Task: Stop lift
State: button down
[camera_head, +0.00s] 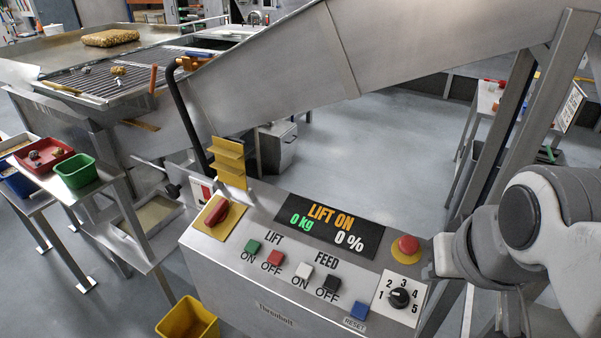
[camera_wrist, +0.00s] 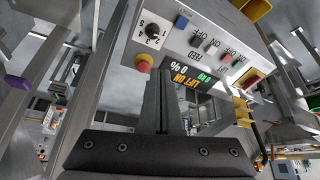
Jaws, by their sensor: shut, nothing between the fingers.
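The control panel (camera_head: 240,233) fills the lower middle of the head view. Its display (camera_head: 330,226) reads "LIFT ON", "0 kg" and "0 %". The red LIFT OFF button (camera_head: 276,258) sits right of the green LIFT ON button (camera_head: 253,247). In the wrist view the panel appears upside down, with the red button (camera_wrist: 227,58) right of centre. My gripper (camera_wrist: 159,76) is shut and empty, its fingers in front of the display and apart from the red button. In the head view my arm is at the right, and the fingertips are hidden.
White and black FEED buttons (camera_head: 318,277), a blue RESET button (camera_head: 360,311), a dial (camera_head: 399,298) and a red emergency button (camera_head: 407,247) share the panel. A red rotary switch (camera_head: 216,212) is at its left. A steel chute (camera_head: 330,50) slopes above; a yellow bin (camera_head: 188,321) stands below.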

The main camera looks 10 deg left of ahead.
jog(key=w+a+f+n+p, duration=0.2)
jog(key=w, duration=0.7)
jog(key=n+y+p, duration=0.5)
jog(key=y+p, duration=0.1)
jog(key=y, duration=0.2)
send_over(277, 263)
jog(key=s+a, duration=0.1)
jog(key=s, duration=0.2)
notch_tip(277, 263, down, 12)
jog(key=shift+w+f, duration=0.15)
jog(key=shift+f, duration=0.05)
jog(key=f+b, duration=0.2)
jog(key=w+f+b, duration=0.1)
jog(key=f+b, duration=0.1)
jog(key=f, duration=0.1)
jog(key=w+d+f+b, duration=0.1)
jog(key=f+b, duration=0.1)
jog(key=f, duration=0.1)
jog(key=shift+w+f+b, duration=0.2)
jog(key=shift+f+b, duration=0.05)
jog(key=shift+b, duration=0.1)
jog(key=shift+w+f, duration=0.15)
jog(key=shift+f, duration=0.25)
